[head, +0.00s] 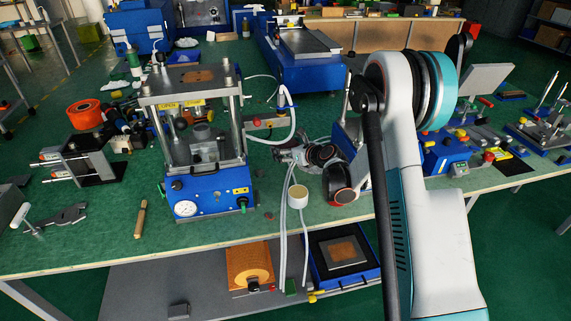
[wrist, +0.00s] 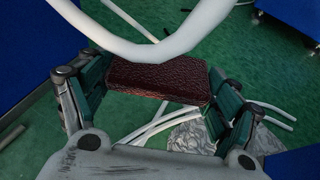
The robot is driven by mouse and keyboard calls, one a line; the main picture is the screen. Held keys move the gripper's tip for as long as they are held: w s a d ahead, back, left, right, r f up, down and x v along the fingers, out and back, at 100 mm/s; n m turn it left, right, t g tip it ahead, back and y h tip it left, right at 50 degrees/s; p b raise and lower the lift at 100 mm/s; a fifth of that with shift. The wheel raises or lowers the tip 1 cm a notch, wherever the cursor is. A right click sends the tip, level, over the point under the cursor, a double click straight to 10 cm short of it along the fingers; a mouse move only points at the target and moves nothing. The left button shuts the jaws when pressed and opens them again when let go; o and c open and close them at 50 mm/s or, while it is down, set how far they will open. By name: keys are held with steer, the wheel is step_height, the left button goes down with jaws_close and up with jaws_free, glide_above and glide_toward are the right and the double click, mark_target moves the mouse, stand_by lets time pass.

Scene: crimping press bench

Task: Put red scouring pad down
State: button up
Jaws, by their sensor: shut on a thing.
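The red scouring pad (wrist: 158,82) is a dark red, rough block, seen in the wrist view between the two fingers of my gripper (wrist: 160,76). The fingers press on its left and right ends, and it is held above the green surface. A thick white hose crosses in front of its upper edge. In the head view my gripper (head: 308,156) is low over the bench, right of the blue press. I cannot make out the pad there.
The blue press (head: 208,192) with its gauge stands left of my gripper. White hoses (head: 284,215) hang close beside the gripper. A cream cylinder (head: 298,197) stands near the bench's front edge. A blue control box (head: 447,152) is to the right.

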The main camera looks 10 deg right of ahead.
mark_target(288, 169)
step_height(288, 169, down, 6)
steer(key=shift+f+b, duration=0.1)
steer(key=shift+b, duration=0.95)
steer(key=shift+s+f, duration=0.1)
steer(key=shift+f, duration=0.3)
steer(key=o, duration=0.9)
steer(key=shift+a, duration=0.1)
steer(key=shift+f, duration=0.1)
